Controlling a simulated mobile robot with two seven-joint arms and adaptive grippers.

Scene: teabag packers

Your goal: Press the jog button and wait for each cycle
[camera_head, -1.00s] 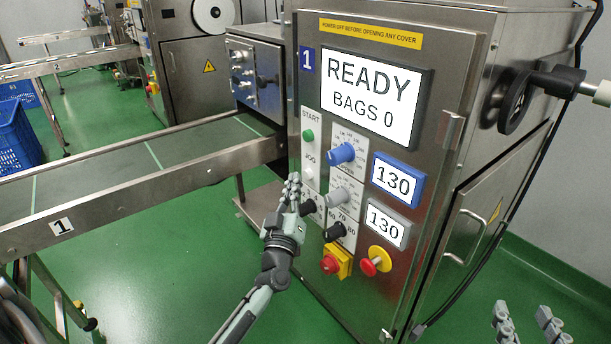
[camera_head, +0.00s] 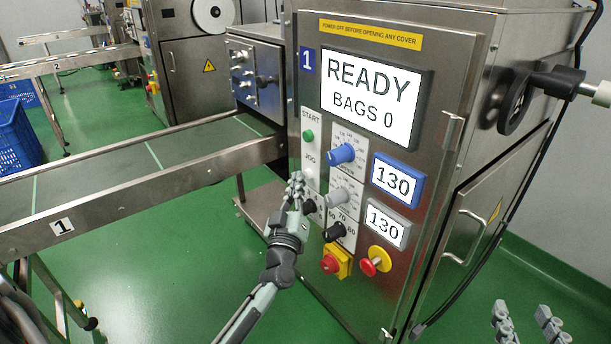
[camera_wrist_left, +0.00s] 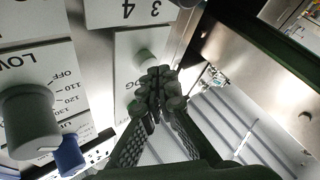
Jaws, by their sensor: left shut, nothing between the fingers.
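The jog button is a small pale button (camera_head: 309,173) under the JOG label on the narrow white strip of the machine front, below the green start button (camera_head: 308,135). In the left wrist view a pale round button (camera_wrist_left: 146,57) shows just beyond my fingertips, next to partly covered lettering. My left gripper (camera_head: 296,181) is shut and empty, its tips just left of and below the jog button; I cannot tell whether they touch it. The display (camera_head: 371,98) reads READY, BAGS 0. My right gripper (camera_head: 524,318) is partly in view at the lower right, fingers apart, away from the panel.
Blue and grey knobs (camera_head: 341,153) and two 130 readouts (camera_head: 397,180) sit right of the strip. Red stop controls (camera_head: 331,264) are lower down. A conveyor (camera_head: 150,185) runs left of the machine. A handwheel (camera_head: 512,101) sticks out at the right side.

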